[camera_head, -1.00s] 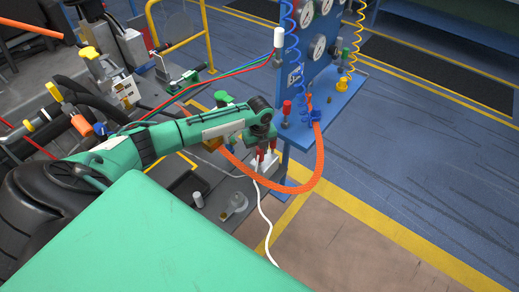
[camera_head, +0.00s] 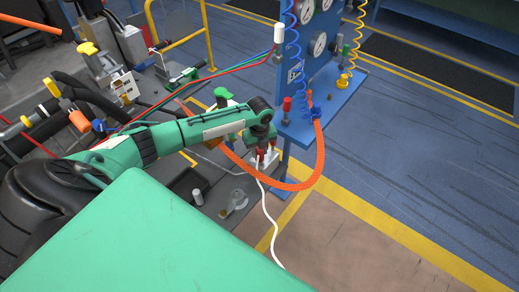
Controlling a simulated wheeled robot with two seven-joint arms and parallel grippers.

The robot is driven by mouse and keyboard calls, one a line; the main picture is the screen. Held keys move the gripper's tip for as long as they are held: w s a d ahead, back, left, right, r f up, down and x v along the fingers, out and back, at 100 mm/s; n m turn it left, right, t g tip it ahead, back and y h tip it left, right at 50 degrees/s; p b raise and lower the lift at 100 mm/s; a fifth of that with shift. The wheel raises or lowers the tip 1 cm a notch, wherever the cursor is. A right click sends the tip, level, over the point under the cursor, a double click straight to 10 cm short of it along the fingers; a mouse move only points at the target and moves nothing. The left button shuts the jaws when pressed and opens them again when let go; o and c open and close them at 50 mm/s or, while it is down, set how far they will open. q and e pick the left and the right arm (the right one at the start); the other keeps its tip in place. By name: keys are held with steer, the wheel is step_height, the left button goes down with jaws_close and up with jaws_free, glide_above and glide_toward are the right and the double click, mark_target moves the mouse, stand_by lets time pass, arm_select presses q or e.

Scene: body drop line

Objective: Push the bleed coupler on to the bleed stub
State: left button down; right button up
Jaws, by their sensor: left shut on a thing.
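My left gripper (camera_head: 266,158), with red fingertips, points down at the end of my green left arm, beside the blue stand. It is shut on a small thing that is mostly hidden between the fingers. A white hose (camera_head: 268,215) runs down from just below the fingertips, so the held thing looks like the bleed coupler, but its shape is too small to make out. A whitish block (camera_head: 262,169) shows right behind and under the fingertips. I cannot tell whether the held thing touches it. I cannot make out the bleed stub. My right gripper is out of view.
The stand carries gauges, coiled lines and a red-topped fitting (camera_head: 287,105). A small white cylinder (camera_head: 198,198) and a clear item (camera_head: 235,202) sit on the grey surface. Floor at right is clear.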

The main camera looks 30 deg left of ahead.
arm_select(q)
steer(key=shift+f+b, duration=0.35)
steer(key=shift+f, duration=0.3)
steer(key=c, duration=1.3)
jaws_free()
steer(key=o, duration=0.3)
step_height(320, 180, up, 12)
steer(key=b, duration=0.4)
steer(key=shift+r, duration=0.85)
